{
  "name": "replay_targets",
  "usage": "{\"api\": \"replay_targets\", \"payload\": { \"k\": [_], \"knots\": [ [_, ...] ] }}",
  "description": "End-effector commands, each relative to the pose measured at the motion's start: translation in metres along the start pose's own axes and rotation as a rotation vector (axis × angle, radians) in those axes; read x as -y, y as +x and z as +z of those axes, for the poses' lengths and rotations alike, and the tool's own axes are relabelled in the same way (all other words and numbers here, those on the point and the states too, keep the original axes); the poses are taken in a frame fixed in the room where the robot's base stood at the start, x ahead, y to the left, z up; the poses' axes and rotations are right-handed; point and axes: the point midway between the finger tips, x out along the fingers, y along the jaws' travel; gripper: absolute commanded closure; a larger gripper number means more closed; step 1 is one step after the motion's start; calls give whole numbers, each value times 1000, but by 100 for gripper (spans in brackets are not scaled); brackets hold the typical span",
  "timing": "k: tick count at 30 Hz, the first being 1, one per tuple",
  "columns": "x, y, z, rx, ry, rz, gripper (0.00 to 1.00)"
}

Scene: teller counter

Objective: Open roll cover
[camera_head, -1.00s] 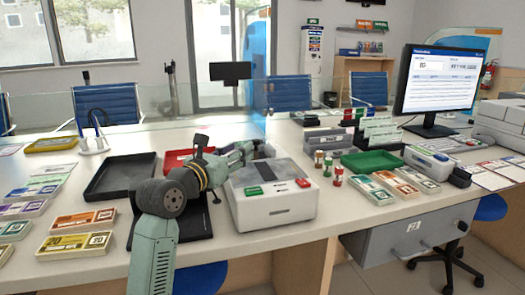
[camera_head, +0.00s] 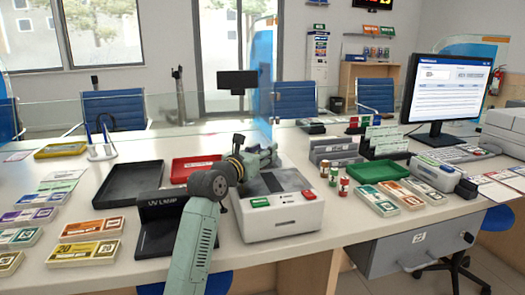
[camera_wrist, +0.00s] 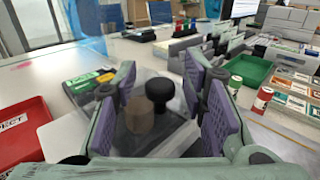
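A clear cover with a black knob (camera_wrist: 159,93) lies below my gripper in the wrist view. A brown roll (camera_wrist: 140,116) shows through the clear cover. My gripper (camera_wrist: 166,92) is open, with its purple finger pads on either side of the knob in the picture. I cannot tell whether the pads touch the knob. In the head view my gripper (camera_head: 268,157) hangs at the back of a white machine (camera_head: 282,218) with green and red labels. The cover and knob cannot be made out there.
A black UV lamp stand (camera_head: 158,238) stands left of the machine, with a black tray (camera_head: 108,200) and a red tray (camera_head: 205,161) behind. A green tray (camera_head: 377,167), small rolls (camera_head: 343,187) and banknote bundles (camera_head: 410,203) lie to the right.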

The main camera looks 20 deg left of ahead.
Motion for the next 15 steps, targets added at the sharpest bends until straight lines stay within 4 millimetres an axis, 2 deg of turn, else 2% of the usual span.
{"api": "replay_targets", "payload": {
  "k": [3,15],
  "knots": [
    [0,0,0,0,0,0,61],
    [0,0,0,0,0,0,88]
  ]
}}
